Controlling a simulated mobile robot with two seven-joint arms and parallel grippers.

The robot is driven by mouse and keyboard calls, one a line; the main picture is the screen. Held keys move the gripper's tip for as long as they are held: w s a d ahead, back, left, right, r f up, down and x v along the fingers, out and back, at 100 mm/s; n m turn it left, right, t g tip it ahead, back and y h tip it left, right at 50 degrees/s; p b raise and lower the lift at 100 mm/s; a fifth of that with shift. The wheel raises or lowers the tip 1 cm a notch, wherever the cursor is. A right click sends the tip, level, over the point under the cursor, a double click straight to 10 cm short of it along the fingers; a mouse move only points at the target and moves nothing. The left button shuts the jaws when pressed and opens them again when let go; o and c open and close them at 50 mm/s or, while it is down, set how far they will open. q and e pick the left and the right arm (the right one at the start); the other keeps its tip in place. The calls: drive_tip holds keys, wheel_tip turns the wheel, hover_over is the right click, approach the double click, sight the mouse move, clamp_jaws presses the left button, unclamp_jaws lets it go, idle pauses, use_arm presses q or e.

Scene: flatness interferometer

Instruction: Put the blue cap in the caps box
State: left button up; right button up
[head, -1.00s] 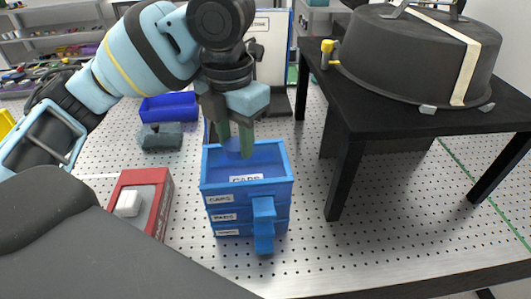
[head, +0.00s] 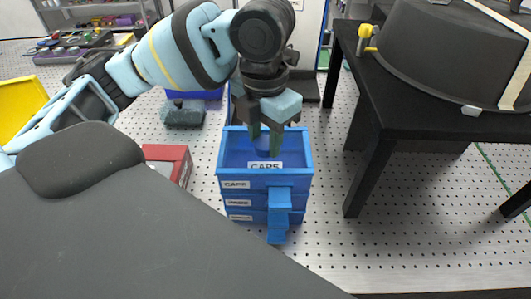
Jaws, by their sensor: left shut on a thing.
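The caps box (head: 304,181) is the blue, open-topped top box of a stack, with "CAPS" labels on its front and inside. My left gripper (head: 265,145) points down into its opening, its greenish fingers shut on the blue cap (head: 263,150). The cap shows only in part between the fingers, blue against the blue box, and appears to be within the box opening. Whether it touches the box floor cannot be told. My right gripper is out of view.
More labelled blue boxes (head: 245,216) sit under the caps box, with a blue handle-like piece (head: 279,210) in front. A black table (head: 400,115) with a dark round housing (head: 430,55) stands right. A red box (head: 172,162) and a grey block (head: 184,114) lie left.

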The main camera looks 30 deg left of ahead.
sight(265, 156)
use_arm(q)
drive_tip(key=shift+f, duration=2.45)
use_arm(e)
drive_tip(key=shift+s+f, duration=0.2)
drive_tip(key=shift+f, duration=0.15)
use_arm(q)
drive_tip(key=shift+f, duration=0.1)
drive_tip(key=o, duration=0.9)
drive_tip(key=shift+o, duration=0.2)
wheel_tip(265, 156, up, 12)
drive_tip(key=shift+r+p, duration=0.15)
drive_tip(key=shift+p, duration=0.35)
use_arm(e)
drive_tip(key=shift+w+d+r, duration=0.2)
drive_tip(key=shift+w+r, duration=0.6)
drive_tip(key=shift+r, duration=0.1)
